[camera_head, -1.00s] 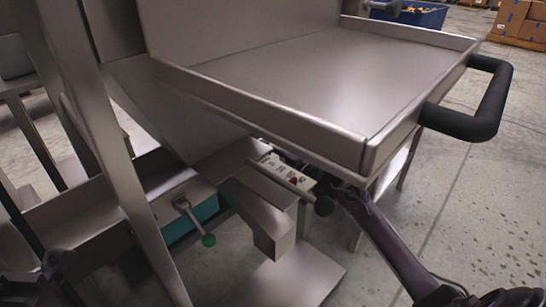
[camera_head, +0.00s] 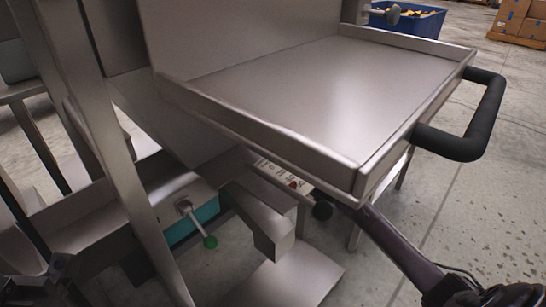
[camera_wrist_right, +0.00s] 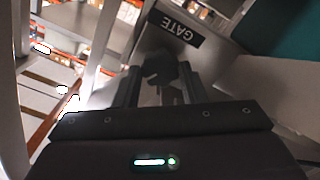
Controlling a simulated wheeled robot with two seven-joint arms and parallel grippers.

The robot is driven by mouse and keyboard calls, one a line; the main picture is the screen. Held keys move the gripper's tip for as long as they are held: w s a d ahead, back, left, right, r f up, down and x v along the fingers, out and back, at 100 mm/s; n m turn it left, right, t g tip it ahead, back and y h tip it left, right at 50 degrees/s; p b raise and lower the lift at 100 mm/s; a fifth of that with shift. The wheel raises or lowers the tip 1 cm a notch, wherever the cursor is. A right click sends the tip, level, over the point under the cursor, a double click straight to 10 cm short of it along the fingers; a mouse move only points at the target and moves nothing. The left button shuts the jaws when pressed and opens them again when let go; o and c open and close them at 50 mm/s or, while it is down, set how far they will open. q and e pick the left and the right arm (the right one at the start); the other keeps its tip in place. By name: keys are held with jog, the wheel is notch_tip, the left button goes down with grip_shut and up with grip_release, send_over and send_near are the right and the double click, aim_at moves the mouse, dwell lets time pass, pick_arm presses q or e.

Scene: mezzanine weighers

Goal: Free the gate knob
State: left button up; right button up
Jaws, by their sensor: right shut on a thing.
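The gate knob (camera_wrist_right: 160,66) is a dark, rounded knob in the right wrist view, in front of a grey metal face with a black GATE label (camera_wrist_right: 174,29). My right gripper (camera_wrist_right: 158,82) is shut on the knob, one finger on each side. In the head view my right arm reaches in from the lower right, and the tray hides its gripper. A dark part of my left arm shows at the bottom left; I cannot tell its gripper's state (camera_head: 60,272).
A steel tray (camera_head: 290,90) with a black handle (camera_head: 460,143) overhangs the right arm. A control panel (camera_head: 268,169) is partly hidden below it. A green-tipped lever (camera_head: 197,224) stands out lower left. Steel posts (camera_head: 130,190) stand at left.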

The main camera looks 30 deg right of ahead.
jog(key=shift+f+n, duration=0.1)
jog(key=shift+n, duration=9)
jog(key=o, duration=1)
jog(key=p+v, duration=0.3)
jog(key=v, duration=0.4)
jog(key=shift+s, duration=0.4)
